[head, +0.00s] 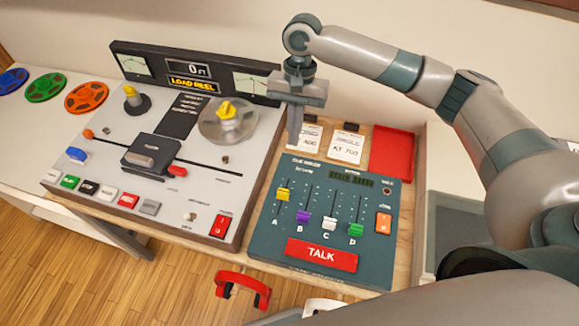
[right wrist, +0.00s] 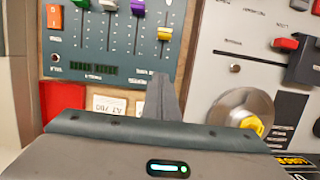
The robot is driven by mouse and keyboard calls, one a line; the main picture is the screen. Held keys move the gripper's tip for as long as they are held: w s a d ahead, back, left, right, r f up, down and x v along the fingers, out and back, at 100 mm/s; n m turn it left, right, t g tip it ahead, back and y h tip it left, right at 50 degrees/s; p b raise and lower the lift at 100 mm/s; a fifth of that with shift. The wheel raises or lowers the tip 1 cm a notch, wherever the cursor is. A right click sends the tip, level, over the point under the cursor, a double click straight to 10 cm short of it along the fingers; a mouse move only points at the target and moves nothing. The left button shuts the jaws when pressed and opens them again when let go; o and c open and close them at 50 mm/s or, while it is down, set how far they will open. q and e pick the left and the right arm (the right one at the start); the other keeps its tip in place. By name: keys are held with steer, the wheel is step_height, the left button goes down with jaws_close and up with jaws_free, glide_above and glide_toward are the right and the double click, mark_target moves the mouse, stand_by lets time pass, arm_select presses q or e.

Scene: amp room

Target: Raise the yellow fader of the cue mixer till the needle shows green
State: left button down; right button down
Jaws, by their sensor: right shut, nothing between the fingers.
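The cue mixer (head: 262,246) is a teal panel with lettered faders. The yellow fader (head: 283,194), marked A, stands in the upper part of its slot, higher than the purple (head: 303,217), white (head: 329,223) and green (head: 355,229) ones. The yellow fader also shows in the right wrist view (right wrist: 164,34). My right gripper (head: 295,138) is shut and empty, fingers pointing down, beyond the mixer's far edge and apart from the yellow fader. Two pale meters, left (head: 135,65) and right (head: 251,84), sit on the tape machine's back panel; their needles are too small to read. My left gripper is out of view.
The tape machine (head: 110,150) with levers and buttons stands left of the mixer. Paper cards (head: 347,146) and a red square (head: 392,152) lie behind the mixer. The red TALK button (head: 321,254) is at its front. Red headphones (head: 243,284) hang below the front edge.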

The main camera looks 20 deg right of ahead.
mark_target(283, 194)
steer(key=shift+s+a+r, duration=0.15)
steer(key=shift+s, duration=0.05)
steer(key=p+x, duration=0.2)
steer(key=x, duration=0.7)
steer(key=shift+f, duration=0.4)
steer(key=s+p, duration=0.1)
steer(key=s+a, duration=0.1)
steer(key=shift+s+a+p, duration=0.25)
steer(key=shift+a+p, duration=0.1)
steer(key=shift+s+a+f, duration=0.2)
steer(key=shift+s+a, duration=0.1)
steer(key=shift+s, duration=0.1)
